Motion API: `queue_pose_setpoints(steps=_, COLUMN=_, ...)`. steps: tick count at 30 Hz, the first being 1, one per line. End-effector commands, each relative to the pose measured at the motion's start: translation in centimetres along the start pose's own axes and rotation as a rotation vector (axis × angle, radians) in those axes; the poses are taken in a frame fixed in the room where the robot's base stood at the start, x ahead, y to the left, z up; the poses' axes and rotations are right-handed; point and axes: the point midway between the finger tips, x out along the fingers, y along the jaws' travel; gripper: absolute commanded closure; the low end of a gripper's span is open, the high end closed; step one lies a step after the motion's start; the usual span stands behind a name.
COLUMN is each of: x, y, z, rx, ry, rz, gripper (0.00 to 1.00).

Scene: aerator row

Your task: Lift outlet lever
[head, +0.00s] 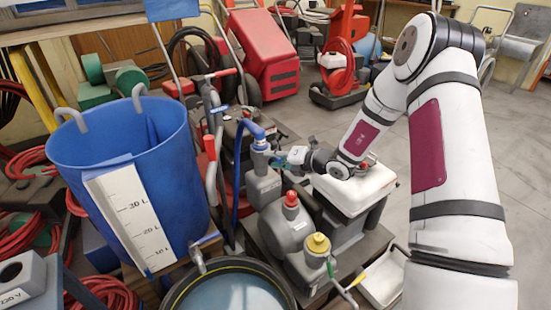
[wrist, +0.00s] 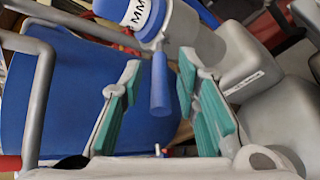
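The outlet lever (wrist: 160,84) is a short blue handle in the wrist view, below a blue collar (wrist: 130,12) with a white band. It shows between the tips of my gripper (wrist: 159,76), with a gap on both sides. The green-padded fingers are spread open and hold nothing. In the head view my gripper (head: 281,158) is just right of the blue outlet fitting (head: 260,142) on top of the grey pump unit (head: 263,184). The lever itself is too small to make out there.
A blue tank (head: 150,150) with a litre scale stands left. A round water basin (head: 228,288) is in front. Grey pump bodies with a red cap (head: 291,199) and a yellow cap (head: 318,243) crowd below my arm. A blue hose (head: 238,160) rises beside the fitting.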

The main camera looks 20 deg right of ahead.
Motion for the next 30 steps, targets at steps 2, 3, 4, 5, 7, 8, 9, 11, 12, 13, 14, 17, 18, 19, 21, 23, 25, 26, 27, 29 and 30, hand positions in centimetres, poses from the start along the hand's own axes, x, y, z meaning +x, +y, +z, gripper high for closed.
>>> queue_pose_setpoints(steps=2, x=0.0, y=0.0, z=0.0, rx=0.0, ry=0.0, rz=0.0, gripper=0.68)
queue_pose_setpoints(steps=3, x=0.0, y=0.0, z=0.0, rx=0.0, ry=0.0, rz=0.0, gripper=0.68)
queue_pose_setpoints(steps=4, x=0.0, y=0.0, z=0.0, rx=0.0, ry=0.0, rz=0.0, gripper=0.68)
queue_pose_setpoints(steps=5, x=0.0, y=0.0, z=0.0, rx=0.0, ry=0.0, rz=0.0, gripper=0.68)
queue_pose_setpoints(steps=7, x=0.0, y=0.0, z=0.0, rx=0.0, ry=0.0, rz=0.0, gripper=0.68)
queue_pose_setpoints(steps=8, x=-0.1, y=0.0, z=0.0, rx=0.0, ry=0.0, rz=0.0, gripper=0.68)
queue_pose_setpoints(steps=9, x=-0.2, y=0.0, z=0.0, rx=0.0, ry=-0.001, rz=0.0, gripper=0.68)
queue_pose_setpoints(steps=11, x=-0.7, y=0.0, z=0.1, rx=0.0, ry=-0.001, rz=0.0, gripper=0.68)
queue_pose_setpoints(steps=12, x=-1.1, y=0.0, z=0.1, rx=-0.001, ry=-0.001, rz=-0.001, gripper=0.68)
queue_pose_setpoints(steps=13, x=-1.5, y=0.0, z=0.1, rx=-0.001, ry=-0.002, rz=-0.001, gripper=0.68)
queue_pose_setpoints(steps=14, x=-2.0, y=-0.1, z=0.1, rx=0.0, ry=-0.002, rz=-0.002, gripper=0.68)
queue_pose_setpoints(steps=17, x=-3.9, y=0.0, z=0.1, rx=0.0, ry=-0.003, rz=-0.001, gripper=0.68)
queue_pose_setpoints(steps=18, x=-4.7, y=-0.1, z=0.2, rx=-0.001, ry=-0.003, rz=-0.002, gripper=0.68)
queue_pose_setpoints(steps=19, x=-5.4, y=0.0, z=0.1, rx=-0.001, ry=-0.003, rz=-0.002, gripper=0.68)
queue_pose_setpoints(steps=21, x=-6.8, y=0.0, z=0.1, rx=0.0, ry=-0.003, rz=-0.001, gripper=0.68)
queue_pose_setpoints(steps=23, x=-8.0, y=0.0, z=0.1, rx=-0.001, ry=-0.003, rz=-0.002, gripper=0.68)
queue_pose_setpoints(steps=25, x=-9.2, y=0.0, z=0.1, rx=0.001, ry=-0.003, rz=-0.002, gripper=0.68)
queue_pose_setpoints(steps=26, x=-9.7, y=0.0, z=0.1, rx=0.0, ry=-0.003, rz=-0.002, gripper=0.68)
queue_pose_setpoints(steps=27, x=-10.2, y=0.0, z=0.1, rx=0.0, ry=-0.003, rz=-0.001, gripper=0.68)
queue_pose_setpoints(steps=29, x=-10.9, y=0.0, z=0.1, rx=0.0, ry=-0.002, rz=-0.001, gripper=0.68)
queue_pose_setpoints(steps=30, x=-11.2, y=0.0, z=0.1, rx=-0.001, ry=-0.001, rz=0.0, gripper=0.68)
